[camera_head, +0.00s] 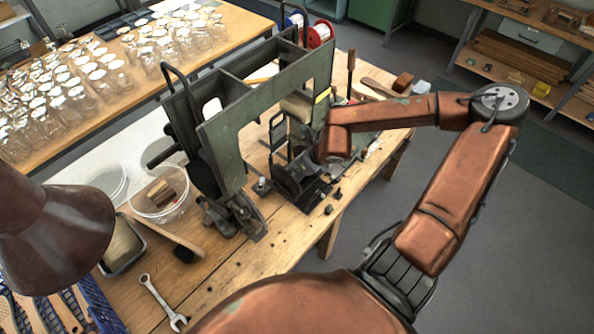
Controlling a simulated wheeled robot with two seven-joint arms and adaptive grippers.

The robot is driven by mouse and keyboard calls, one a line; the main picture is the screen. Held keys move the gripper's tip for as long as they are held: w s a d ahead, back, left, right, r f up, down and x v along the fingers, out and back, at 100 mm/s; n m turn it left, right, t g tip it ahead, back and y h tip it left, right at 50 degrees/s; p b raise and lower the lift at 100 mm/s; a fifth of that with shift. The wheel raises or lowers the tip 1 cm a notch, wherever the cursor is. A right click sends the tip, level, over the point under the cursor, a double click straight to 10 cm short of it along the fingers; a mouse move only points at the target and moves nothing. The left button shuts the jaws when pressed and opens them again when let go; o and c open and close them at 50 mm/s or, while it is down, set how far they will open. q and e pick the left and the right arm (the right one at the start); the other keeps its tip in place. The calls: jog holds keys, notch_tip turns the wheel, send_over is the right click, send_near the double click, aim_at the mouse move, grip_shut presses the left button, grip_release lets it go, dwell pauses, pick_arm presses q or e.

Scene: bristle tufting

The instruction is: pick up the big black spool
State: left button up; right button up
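I cannot pick out a big black spool for certain. A red spool (320,34) and a blue-and-white spool (294,20) stand at the far end of the wooden workbench, behind the green machine frame. My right arm reaches in from the right over the bench. My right gripper (296,178) is dark and low over the bench, close to the right side of the machine. It blends with dark parts there, so its fingers and anything between them are unclear. My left gripper is not in view.
The green machine frame (228,128) stands tall mid-bench. A clear bowl with wooden blocks (160,195), a brush or mallet (170,240), a wrench (162,300) and a brown lampshade-like thing (60,235) are at left. Many glass jars (100,75) fill another table. The front bench edge is mostly clear.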

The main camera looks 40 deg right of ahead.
jog(key=b+x, duration=0.1)
jog(key=x, duration=0.3)
jog(key=shift+w+a+f, duration=0.1)
jog(key=shift+w+f, duration=0.05)
jog(key=shift+f, duration=0.1)
jog(key=shift+c, duration=0.5)
grip_shut()
jog(key=shift+w+r, duration=0.1)
jog(key=shift+r, duration=0.05)
